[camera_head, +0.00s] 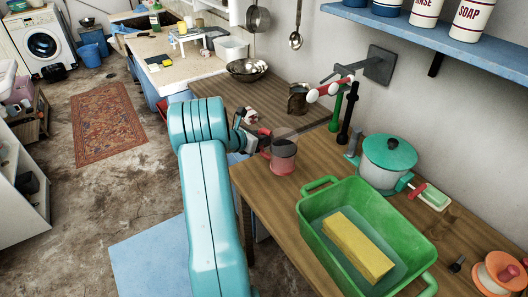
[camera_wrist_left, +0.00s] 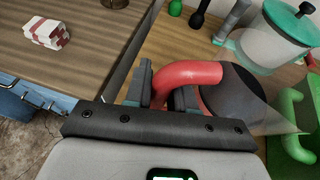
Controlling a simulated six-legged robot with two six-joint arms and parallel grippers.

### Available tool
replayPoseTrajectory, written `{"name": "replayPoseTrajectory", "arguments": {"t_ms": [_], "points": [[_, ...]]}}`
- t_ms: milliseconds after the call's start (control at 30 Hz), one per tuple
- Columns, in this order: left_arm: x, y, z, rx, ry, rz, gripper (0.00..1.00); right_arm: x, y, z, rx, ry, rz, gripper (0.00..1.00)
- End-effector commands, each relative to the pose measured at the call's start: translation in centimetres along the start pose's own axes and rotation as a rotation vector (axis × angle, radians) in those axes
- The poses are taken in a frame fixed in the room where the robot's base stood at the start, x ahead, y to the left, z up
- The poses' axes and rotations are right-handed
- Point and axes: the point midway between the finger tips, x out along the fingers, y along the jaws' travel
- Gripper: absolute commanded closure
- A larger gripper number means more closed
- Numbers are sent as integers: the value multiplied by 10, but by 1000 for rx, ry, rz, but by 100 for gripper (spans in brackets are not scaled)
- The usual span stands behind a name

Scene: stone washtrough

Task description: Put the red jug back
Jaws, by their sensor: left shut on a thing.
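The red jug (camera_head: 284,160) has a see-through body and a red handle. In the head view it is upright at the left edge of the near wooden table (camera_head: 262,187); I cannot tell whether its base touches the wood. My left gripper (camera_head: 262,142) is on its left side, shut on the handle. In the left wrist view the red handle (camera_wrist_left: 195,72) curves up between the fingers (camera_wrist_left: 160,95), and the clear body (camera_wrist_left: 270,85) with a dark base lies to the right. My right gripper is not in view.
A green basin (camera_head: 318,236) with a yellow block stands nearby. A white pot (camera_head: 384,174) with a teal lid is to the right. Dark and green upright handles (camera_head: 344,128) stand behind the jug. A red-and-white packet (camera_wrist_left: 46,32) lies on the other wooden top (camera_head: 215,91).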

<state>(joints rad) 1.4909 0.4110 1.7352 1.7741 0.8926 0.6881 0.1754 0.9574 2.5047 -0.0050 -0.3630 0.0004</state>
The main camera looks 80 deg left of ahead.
Motion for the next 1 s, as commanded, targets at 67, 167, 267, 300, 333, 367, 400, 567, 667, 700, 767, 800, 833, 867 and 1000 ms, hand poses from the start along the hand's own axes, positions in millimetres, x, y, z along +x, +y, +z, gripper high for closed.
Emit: {"name": "replayPoseTrajectory", "arguments": {"t_ms": [67, 167, 267, 300, 333, 367, 400, 567, 667, 700, 767, 800, 833, 867, 1000], "points": [[5, 1, -10, -1, -1, 0, 100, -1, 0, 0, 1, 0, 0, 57], [8, 1, -17, 0, -1, 0, 100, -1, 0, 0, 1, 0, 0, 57], [15, 1, -32, -3, 2, 0, 100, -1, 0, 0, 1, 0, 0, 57], [18, 2, -39, -2, 1, -1, 100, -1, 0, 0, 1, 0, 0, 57], [20, 2, -43, -3, 0, 0, 100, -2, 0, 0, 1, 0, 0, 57], [22, 2, -47, -2, 0, 0, 100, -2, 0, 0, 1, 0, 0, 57], [24, 2, -50, 0, -1, 0, 100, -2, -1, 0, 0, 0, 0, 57], [26, 3, -55, 2, -2, 1, 100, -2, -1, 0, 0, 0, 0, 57], [26, 3, -54, 2, -2, 1, 100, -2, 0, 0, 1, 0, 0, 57], [26, 3, -55, 2, -2, 1, 100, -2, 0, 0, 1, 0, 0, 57], [26, 3, -56, 2, -2, 1, 100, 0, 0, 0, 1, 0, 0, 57], [27, 3, -58, 2, -2, 1, 100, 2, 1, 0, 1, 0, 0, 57], [27, 3, -59, 2, -2, 1, 100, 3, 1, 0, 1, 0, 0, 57], [27, 3, -58, 2, -1, 1, 70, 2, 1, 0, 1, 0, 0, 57], [27, 3, -57, 2, -1, 0, 51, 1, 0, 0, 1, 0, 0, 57]]}}
